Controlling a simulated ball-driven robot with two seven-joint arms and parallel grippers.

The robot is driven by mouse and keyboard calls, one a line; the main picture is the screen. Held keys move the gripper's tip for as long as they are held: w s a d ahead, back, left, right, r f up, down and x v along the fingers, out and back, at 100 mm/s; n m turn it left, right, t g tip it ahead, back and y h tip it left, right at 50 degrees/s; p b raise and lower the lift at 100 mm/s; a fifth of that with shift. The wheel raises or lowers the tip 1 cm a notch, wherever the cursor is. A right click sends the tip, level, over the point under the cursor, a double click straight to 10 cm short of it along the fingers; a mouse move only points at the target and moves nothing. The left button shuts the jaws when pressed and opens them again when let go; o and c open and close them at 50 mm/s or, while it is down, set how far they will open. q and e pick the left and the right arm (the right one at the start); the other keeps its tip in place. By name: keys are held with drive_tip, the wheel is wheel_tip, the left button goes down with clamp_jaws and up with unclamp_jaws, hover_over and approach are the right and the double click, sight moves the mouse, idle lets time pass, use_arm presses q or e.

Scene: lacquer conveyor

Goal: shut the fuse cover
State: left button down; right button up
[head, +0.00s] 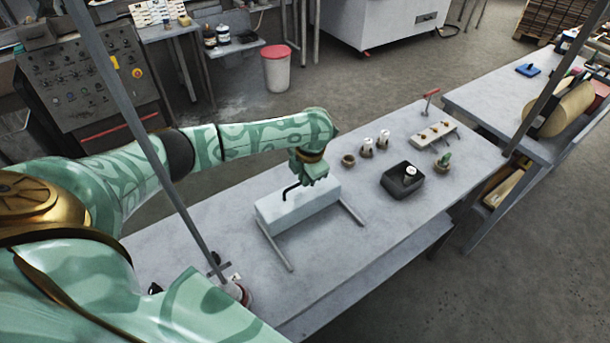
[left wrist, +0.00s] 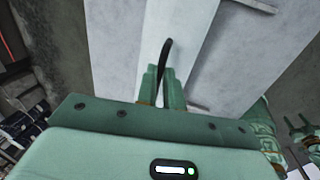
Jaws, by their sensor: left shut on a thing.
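A pale, box-shaped cover (head: 305,205) lies on the grey workbench, with a black bent handle (head: 289,190) at its top. It looks like the fuse cover; I cannot tell how far open it is. My left gripper (head: 303,180) is over the box and shut on the black handle. In the left wrist view the fingers of my left gripper (left wrist: 163,82) pinch the dark curved handle (left wrist: 166,55), with the pale top of the cover (left wrist: 172,20) beyond it. My right gripper cannot be made out in the head view.
Two grey bars (head: 274,246) lie on the bench by the box. The bench front (head: 385,230) is clear.

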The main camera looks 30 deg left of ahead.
sight(310, 198)
use_arm(q)
drive_tip(key=shift+a+r, duration=0.1)
drive_tip(key=c, duration=1.5)
unclamp_jaws()
drive_tip(key=shift+a, duration=0.15)
use_arm(e)
drive_tip(key=shift+d, duration=0.95)
use_arm(q)
drive_tip(key=d+r+p, duration=0.1)
drive_tip(key=r, duration=0.4)
drive_tip(key=d+r+p, duration=0.1)
drive_tip(key=r+p, duration=0.1)
drive_tip(key=r, duration=0.3)
drive_tip(key=s+d+r+p, duration=0.1)
drive_tip(key=r+p, duration=0.1)
drive_tip(key=r, duration=0.3)
drive_tip(key=shift+r, duration=0.4)
use_arm(e)
drive_tip(key=r, duration=0.5)
drive_tip(key=shift+w+a, duration=0.15)
drive_tip(key=shift+w, duration=0.1)
